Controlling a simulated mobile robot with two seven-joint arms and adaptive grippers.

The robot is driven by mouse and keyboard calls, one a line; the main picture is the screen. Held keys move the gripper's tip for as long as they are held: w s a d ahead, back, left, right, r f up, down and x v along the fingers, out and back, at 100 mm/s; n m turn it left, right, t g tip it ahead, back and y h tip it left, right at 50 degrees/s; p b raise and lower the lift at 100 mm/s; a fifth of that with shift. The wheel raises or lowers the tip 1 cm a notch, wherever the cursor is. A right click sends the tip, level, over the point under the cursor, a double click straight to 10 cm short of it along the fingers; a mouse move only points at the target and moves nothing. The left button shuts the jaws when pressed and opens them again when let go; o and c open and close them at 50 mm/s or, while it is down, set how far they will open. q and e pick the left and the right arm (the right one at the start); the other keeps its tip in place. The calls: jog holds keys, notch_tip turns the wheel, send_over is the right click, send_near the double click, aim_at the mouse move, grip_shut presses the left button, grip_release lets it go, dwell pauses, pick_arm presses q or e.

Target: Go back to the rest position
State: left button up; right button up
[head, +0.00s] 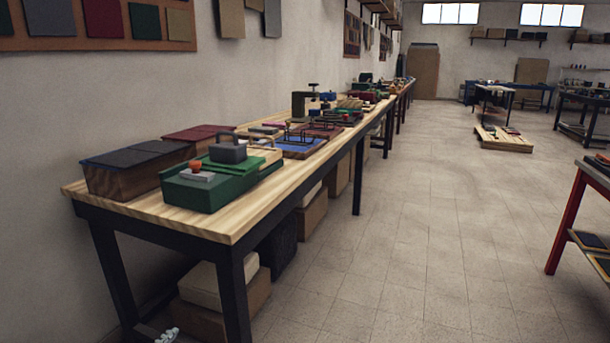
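A small pale grey piece of what looks like my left gripper (166,336) shows at the bottom edge, left of centre, low in front of the near table leg. Most of it is cut off by the frame, so I cannot tell if it is open or shut. It appears apart from the table. My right gripper is not in view. The long wooden workbench (245,215) runs along the left wall. A green case (208,192) with a grey handled block (228,151) on it stands near its front end.
Brown boxes with dark and red tops (133,172) stand behind the green case. Cartons (262,292) lie under the bench. A red-legged table (566,222) stands at the right edge. A low wooden platform (503,140) is farther back. The tiled floor (420,240) between is clear.

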pick_arm(q)
jog(key=s+a+f+n+g, duration=0.1)
jog(key=s+f+g, duration=0.3)
jog(key=s+f, duration=0.5)
jog(key=s+a+f+n+g, duration=0.1)
jog(key=s+a+f+g, duration=0.3)
jog(key=s+f, duration=0.6)
jog(key=s+g, duration=0.1)
jog(key=s, duration=0.5)
jog(key=shift+f+n+y, duration=0.2)
jog(key=shift+n+y, duration=0.1)
jog(key=shift+y, duration=0.1)
